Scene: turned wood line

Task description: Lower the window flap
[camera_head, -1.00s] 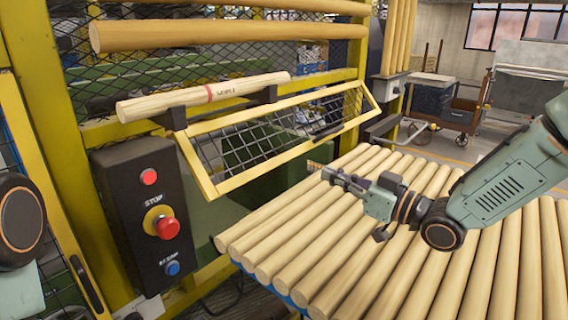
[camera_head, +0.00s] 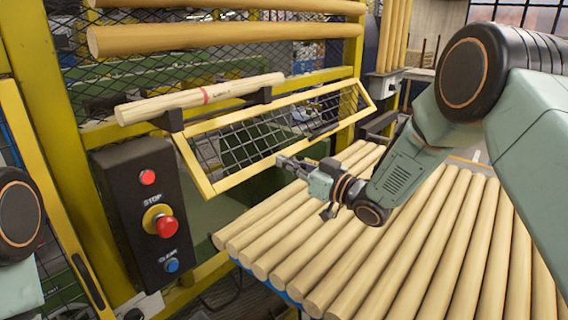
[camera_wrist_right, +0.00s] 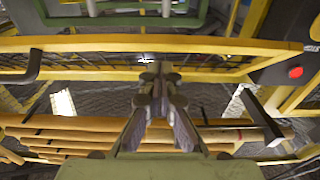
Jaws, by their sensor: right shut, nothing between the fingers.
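The window flap (camera_head: 240,178) is a yellow frame with dark wire mesh in the fence. It is tilted, its lower bar standing out towards me, with a black handle (camera_head: 325,131) towards its right end. My right gripper (camera_head: 283,161) is shut and empty, its tips close to the lower bar, left of the handle; contact cannot be told. In the right wrist view the shut fingers (camera_wrist_right: 160,72) overlap the mesh, beside a yellow flap bar (camera_wrist_right: 100,43). My left gripper is out of view.
A marked log (camera_head: 200,98) rests on black brackets above the flap. A black control box (camera_head: 140,215) with red and blue buttons stands at left. Several turned rods (camera_head: 400,245) lie side by side below my right arm. A cart stood at the back right.

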